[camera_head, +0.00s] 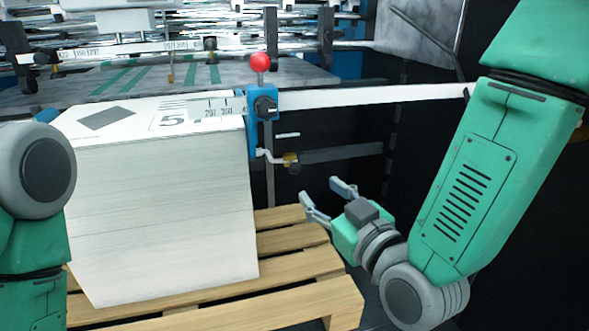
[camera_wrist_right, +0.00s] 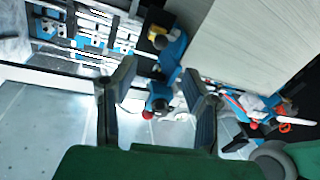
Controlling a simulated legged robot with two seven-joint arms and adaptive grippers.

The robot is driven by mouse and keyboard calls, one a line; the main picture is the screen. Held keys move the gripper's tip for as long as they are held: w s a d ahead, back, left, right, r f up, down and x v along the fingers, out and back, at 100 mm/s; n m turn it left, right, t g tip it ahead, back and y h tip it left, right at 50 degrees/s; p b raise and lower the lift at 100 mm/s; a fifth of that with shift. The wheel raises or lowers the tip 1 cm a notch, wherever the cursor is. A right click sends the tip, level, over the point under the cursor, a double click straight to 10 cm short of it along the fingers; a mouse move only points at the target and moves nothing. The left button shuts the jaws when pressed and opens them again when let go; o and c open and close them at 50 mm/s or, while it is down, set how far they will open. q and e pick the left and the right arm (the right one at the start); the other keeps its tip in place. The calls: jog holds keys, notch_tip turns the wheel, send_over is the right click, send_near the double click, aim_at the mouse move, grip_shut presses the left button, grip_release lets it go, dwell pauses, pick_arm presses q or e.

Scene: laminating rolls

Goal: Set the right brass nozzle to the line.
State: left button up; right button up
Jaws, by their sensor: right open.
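A small brass nozzle (camera_head: 290,159) sits at the end of a bent pipe below a blue block (camera_head: 262,110) in the head view. The block carries a red ball knob (camera_head: 260,62) and a black knob. A white scale plate (camera_head: 217,108) with marks lies left of the block. My right gripper (camera_head: 318,188) is open and empty, below and right of the nozzle and apart from it. Its spread fingers (camera_wrist_right: 158,85) also frame the blue parts in the right wrist view; a yellowish piece (camera_wrist_right: 158,34) there may be the nozzle. My left gripper is out of view.
A tall white paper stack (camera_head: 165,205) stands on a wooden pallet (camera_head: 300,262) left of the right gripper. A long pale rail (camera_head: 370,95) runs right from the blue block, above the gripper. Dark machine panels stand behind.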

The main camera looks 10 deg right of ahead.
aim_at(298, 170)
jog(key=x, duration=1)
jog(key=shift+w+a, duration=0.1)
jog(key=shift+w, duration=0.05)
jog(key=shift+r, duration=0.1)
grip_shut()
